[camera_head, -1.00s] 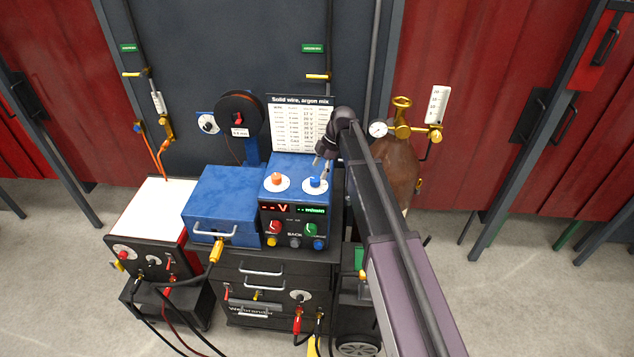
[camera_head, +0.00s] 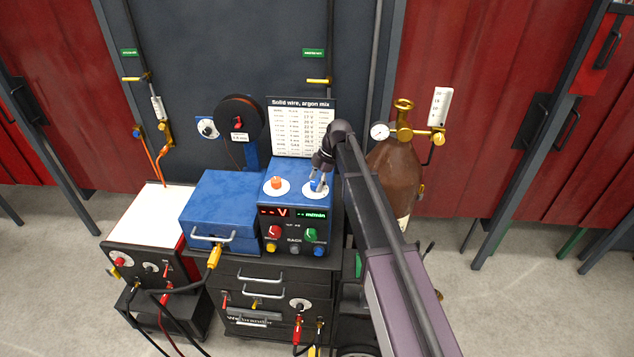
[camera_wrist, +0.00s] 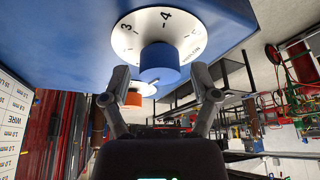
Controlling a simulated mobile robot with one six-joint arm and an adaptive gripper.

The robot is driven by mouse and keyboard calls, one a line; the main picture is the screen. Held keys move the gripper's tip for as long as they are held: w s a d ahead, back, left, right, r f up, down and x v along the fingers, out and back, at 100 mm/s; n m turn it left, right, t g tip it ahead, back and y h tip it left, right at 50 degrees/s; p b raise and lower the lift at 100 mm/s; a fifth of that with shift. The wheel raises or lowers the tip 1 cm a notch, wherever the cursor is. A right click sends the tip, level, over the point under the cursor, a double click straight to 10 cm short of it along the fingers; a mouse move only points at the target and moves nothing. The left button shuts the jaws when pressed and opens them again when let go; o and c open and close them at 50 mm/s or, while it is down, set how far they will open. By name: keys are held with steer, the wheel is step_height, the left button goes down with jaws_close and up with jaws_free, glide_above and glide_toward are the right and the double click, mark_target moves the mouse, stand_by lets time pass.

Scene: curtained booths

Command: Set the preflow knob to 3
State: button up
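A blue knob (camera_head: 316,183) stands on a white dial on top of the blue welding unit (camera_head: 299,172), at its right side. In the wrist view the blue knob (camera_wrist: 160,62) shows close up on its white dial (camera_wrist: 128,40), with marks 3 and 4 readable. The dial's name and the knob's pointer cannot be made out. My gripper (camera_wrist: 160,75) is open, with one finger on each side of the blue knob; contact is not visible.
An orange knob (camera_head: 277,183) on its own white dial sits just left. A settings chart (camera_head: 301,125) stands behind the unit, and a brown gas cylinder (camera_head: 392,180) is to the right. Red and green knobs (camera_head: 311,234) are on the unit's front.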

steer(key=c, duration=0.8)
steer(key=shift+s+m, duration=0.1)
steer(key=shift+m, duration=0.2)
steer(key=m+t, duration=0.1)
steer(key=m, duration=0.3)
steer(key=shift+s+t, duration=0.15)
steer(key=shift+t, duration=0.25)
steer(key=m+t, duration=0.2)
steer(key=m, duration=0.6)
steer(key=m+t+h, duration=0.1)
steer(key=m, duration=0.1)
steer(key=shift+s+a+m+t, duration=0.1)
steer(key=shift+m+t, duration=0.2)
steer(key=shift+m, duration=0.1)
steer(key=m+h, duration=0.1)
steer(key=m, duration=0.3)
steer(key=shift+t+h, duration=0.3)
steer(key=shift+h, duration=0.1)
steer(key=shift+m, duration=0.3)
